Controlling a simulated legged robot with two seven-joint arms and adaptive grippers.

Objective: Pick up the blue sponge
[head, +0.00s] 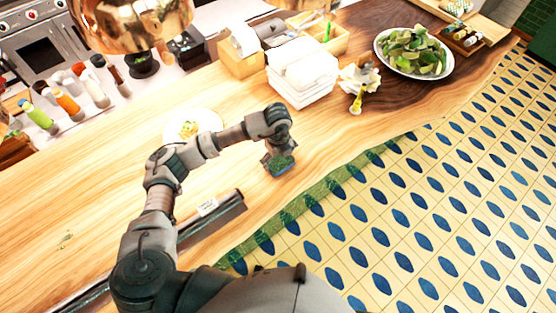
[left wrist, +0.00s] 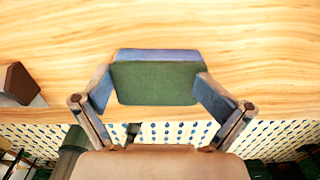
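The blue sponge (left wrist: 155,82) has a green scouring face towards the camera and a blue strip along its top in the left wrist view. My left gripper (left wrist: 155,92) has one finger against each end of it and is shut on it. In the head view the sponge (head: 284,166) shows small at the tip of my left gripper (head: 279,160), by the front edge of the wooden counter (head: 110,190). I cannot tell whether the sponge touches the counter. My right gripper is not in view.
A long dark object with a white label (head: 212,212) lies along the counter's front edge. A white plate with food (head: 205,120) is behind my left arm. Bare counter lies left.

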